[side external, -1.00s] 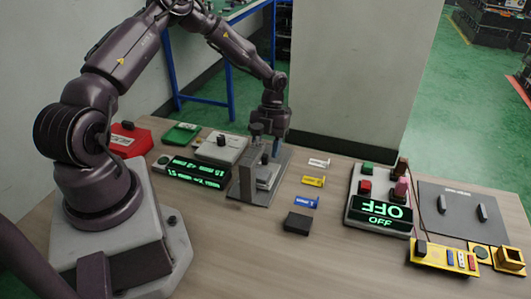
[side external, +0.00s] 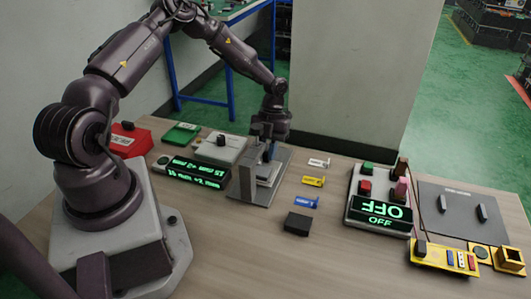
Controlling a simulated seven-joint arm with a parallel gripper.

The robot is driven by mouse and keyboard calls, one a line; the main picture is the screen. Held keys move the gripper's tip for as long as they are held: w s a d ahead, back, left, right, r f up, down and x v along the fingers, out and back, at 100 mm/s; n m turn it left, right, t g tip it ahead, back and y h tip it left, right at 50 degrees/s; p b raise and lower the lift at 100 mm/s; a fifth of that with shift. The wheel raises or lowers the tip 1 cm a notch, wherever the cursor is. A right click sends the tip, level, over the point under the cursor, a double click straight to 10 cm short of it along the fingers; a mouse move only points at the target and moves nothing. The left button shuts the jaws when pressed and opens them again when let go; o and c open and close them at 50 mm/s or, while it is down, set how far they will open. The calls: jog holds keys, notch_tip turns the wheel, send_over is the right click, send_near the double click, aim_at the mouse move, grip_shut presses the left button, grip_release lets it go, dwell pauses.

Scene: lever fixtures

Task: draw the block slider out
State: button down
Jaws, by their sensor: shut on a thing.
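The block slider (side external: 264,172) is a grey metal fixture with an upright plate on its left and a flat grey base, standing in the middle of the table. My gripper (side external: 267,151) is low over the fixture, behind the upright plate, and is shut on a part of the slider. A small blue patch shows at the fingers. The exact contact is small and partly hidden by the fixture, and I cannot tell how far the slider is out.
A box with green-lit displays (side external: 197,172) stands close left of the fixture. White, yellow and blue tags (side external: 312,181) and a black block (side external: 297,223) lie to its right. A box reading OFF (side external: 379,212) stands further right. Bare table lies in front.

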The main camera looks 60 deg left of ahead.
jog(key=w+a, duration=0.5)
jog(key=shift+w+a, duration=0.1)
jog(key=shift+w, duration=0.05)
jog(key=c, duration=1)
grip_release()
jog(key=shift+c, duration=0.2)
jog(key=v, duration=1.3)
